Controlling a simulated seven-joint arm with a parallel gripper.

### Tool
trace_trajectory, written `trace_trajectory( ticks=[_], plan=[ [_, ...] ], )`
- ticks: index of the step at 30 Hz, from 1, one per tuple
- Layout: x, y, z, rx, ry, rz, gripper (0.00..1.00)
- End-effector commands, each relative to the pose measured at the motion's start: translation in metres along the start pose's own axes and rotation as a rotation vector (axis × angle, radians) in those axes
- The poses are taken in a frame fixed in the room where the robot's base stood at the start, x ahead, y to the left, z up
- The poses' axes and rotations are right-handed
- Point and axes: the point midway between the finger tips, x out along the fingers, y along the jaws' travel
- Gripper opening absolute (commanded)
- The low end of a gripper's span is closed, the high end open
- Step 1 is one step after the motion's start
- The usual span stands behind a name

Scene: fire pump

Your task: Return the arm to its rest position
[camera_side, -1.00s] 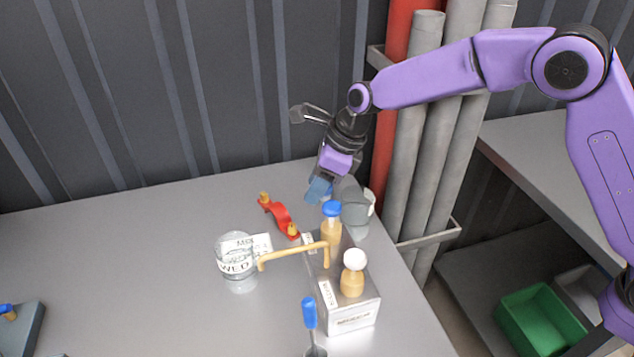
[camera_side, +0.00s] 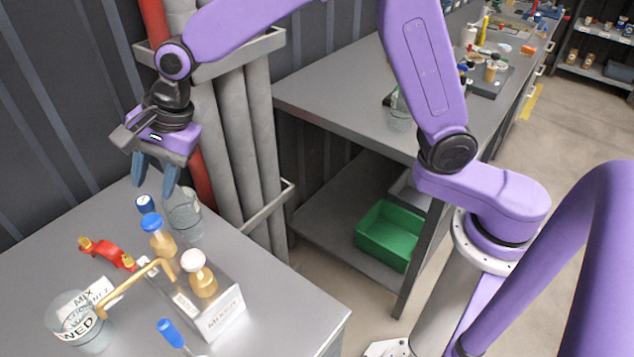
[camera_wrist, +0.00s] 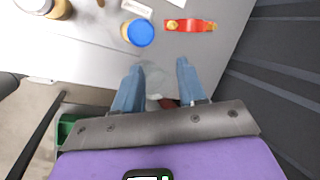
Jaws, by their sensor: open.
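My gripper (camera_side: 156,172) is open and empty in the side view, pointing down above the back of the grey table (camera_side: 40,235). Its two blue fingers stand apart, and they also show in the wrist view (camera_wrist: 163,85). Just below and to the right of the fingers is a clear glass vessel (camera_side: 184,214). In front stands a metal mixer block (camera_side: 215,315) with a blue-capped brass fitting (camera_side: 158,235), a white-capped fitting (camera_side: 198,272) and a bent brass spout (camera_side: 125,287). The spout reaches toward a labelled clear beaker (camera_side: 80,322) at the left.
A red clamp (camera_side: 107,252) lies left of the fittings. A blue-handled tool (camera_side: 172,335) is at the front. Grey pipes (camera_side: 240,140) and a red pipe stand behind the table. A side bench (camera_side: 330,95) with a green bin (camera_side: 390,235) below is at the right.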

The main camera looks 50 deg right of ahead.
Motion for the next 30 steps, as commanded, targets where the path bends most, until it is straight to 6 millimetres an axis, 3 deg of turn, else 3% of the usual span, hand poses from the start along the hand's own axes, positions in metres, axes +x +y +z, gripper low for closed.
trace_trajectory(
  ticks=[14, 24, 30],
  plan=[
    [-0.077, 0.161, -0.012, -0.924, -0.066, 0.185, 0.41],
    [-0.126, 0.289, -0.037, -1.585, -0.183, 0.302, 0.41],
    [-0.145, 0.349, -0.052, -1.898, -0.263, 0.352, 0.41]
  ],
)
